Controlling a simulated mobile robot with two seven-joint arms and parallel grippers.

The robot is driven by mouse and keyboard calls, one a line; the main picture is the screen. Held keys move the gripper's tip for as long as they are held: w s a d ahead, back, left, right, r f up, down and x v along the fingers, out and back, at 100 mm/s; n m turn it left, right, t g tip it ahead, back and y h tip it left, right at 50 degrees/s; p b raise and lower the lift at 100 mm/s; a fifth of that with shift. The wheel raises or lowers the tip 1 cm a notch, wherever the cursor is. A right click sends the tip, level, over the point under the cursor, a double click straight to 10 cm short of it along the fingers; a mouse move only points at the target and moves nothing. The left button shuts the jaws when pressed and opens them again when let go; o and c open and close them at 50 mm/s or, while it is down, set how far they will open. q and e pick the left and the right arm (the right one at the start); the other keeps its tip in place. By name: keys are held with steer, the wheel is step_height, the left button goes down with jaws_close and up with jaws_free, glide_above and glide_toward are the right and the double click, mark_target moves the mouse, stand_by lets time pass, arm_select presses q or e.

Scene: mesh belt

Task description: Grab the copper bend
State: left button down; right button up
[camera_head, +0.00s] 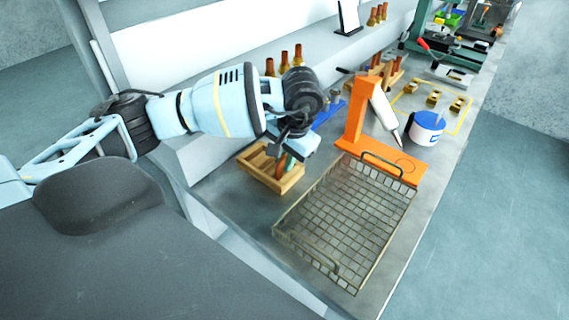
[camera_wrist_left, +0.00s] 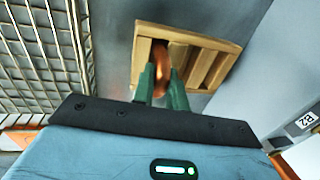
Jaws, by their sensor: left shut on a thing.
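The copper bend (camera_wrist_left: 161,66) is a rounded copper-coloured piece at the wooden slotted tray, seen in the left wrist view. My left gripper (camera_wrist_left: 163,84) has its two green fingers shut on it, one on each side. In the head view the left gripper (camera_head: 286,162) points down over the wooden tray (camera_head: 262,175), and the wrist hides most of the bend. I cannot tell whether the bend is lifted clear of the tray. My right gripper is not in view.
A wire mesh basket (camera_head: 345,212) lies just right of the wooden tray. An orange stand (camera_head: 354,132) with a white tool stands behind it. A blue and white tub (camera_head: 427,128) and brass pieces (camera_head: 433,97) sit farther back. Copper fittings (camera_head: 284,60) stand on the back ledge.

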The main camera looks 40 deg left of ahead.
mark_target(285, 156)
arm_select(q)
steer(key=shift+r, duration=0.1)
steer(key=shift+r, duration=0.45)
step_height(285, 156, up, 2)
steer(key=shift+r+b, duration=0.1)
steer(key=shift+b, duration=0.2)
steer(key=s+a+r+b, duration=0.1)
steer(key=s+a, duration=0.2)
steer(key=s, duration=1.2)
steer(key=shift+s+r, duration=0.4)
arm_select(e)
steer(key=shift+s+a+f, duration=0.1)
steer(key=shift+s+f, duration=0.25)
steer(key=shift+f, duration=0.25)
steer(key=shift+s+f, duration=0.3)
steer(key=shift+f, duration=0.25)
